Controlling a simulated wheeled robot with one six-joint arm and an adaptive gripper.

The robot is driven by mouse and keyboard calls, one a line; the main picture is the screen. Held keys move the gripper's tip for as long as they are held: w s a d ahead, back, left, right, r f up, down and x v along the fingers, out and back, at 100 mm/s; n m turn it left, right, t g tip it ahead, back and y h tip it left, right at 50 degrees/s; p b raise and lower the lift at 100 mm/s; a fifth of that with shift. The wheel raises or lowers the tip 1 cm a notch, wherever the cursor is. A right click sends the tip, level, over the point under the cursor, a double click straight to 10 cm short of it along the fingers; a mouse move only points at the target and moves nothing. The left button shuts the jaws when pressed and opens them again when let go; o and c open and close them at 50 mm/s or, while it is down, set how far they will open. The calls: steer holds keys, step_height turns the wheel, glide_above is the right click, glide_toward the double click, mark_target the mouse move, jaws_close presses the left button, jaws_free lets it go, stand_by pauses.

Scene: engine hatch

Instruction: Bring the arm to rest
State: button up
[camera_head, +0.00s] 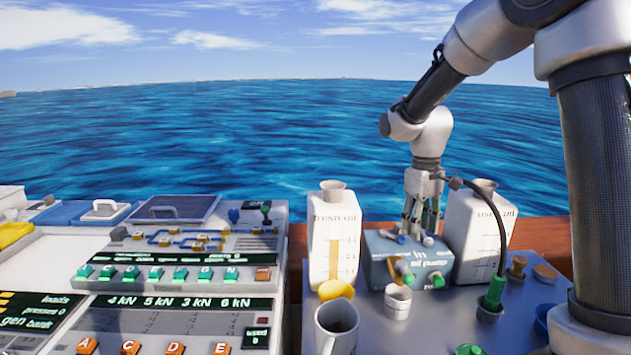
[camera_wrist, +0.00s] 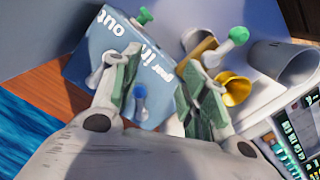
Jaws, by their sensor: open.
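My gripper (camera_head: 421,218) hangs from my bent arm, pointing down just above the blue-grey oil pump box (camera_head: 382,272). In the wrist view my gripper (camera_wrist: 158,92) has its two green-padded fingers spread apart, with nothing between them. The oil pump box (camera_wrist: 92,62) lies beneath and beyond the fingers there. A blue-tipped lever (camera_wrist: 140,94) on it shows between the fingers. A green knob (camera_wrist: 144,15) sits near the "out" lettering. I cannot tell whether the fingers touch the pump.
A fresh oil jug (camera_head: 333,240) and a used oil jug (camera_head: 478,232) flank the pump. A hose with a green plug (camera_head: 494,292) is at right. Control panels fill the left.

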steer(key=s+d+r+m+t, duration=0.1)
steer(key=s+d+r+m, duration=0.1)
steer(key=s, duration=0.6)
steer(key=s+d+r+m+t, duration=0.1)
steer(key=s+d+r, duration=0.3)
steer(key=s, duration=0.4)
steer(key=s+d+r+m+t, duration=0.2)
steer(key=s+r, duration=0.3)
steer(key=s, duration=0.4)
steer(key=shift+d+r+m+t, duration=0.15)
steer(key=shift+d+m+t, duration=0.15)
steer(key=shift+d+t, duration=0.35)
steer(key=shift+a, duration=0.1)
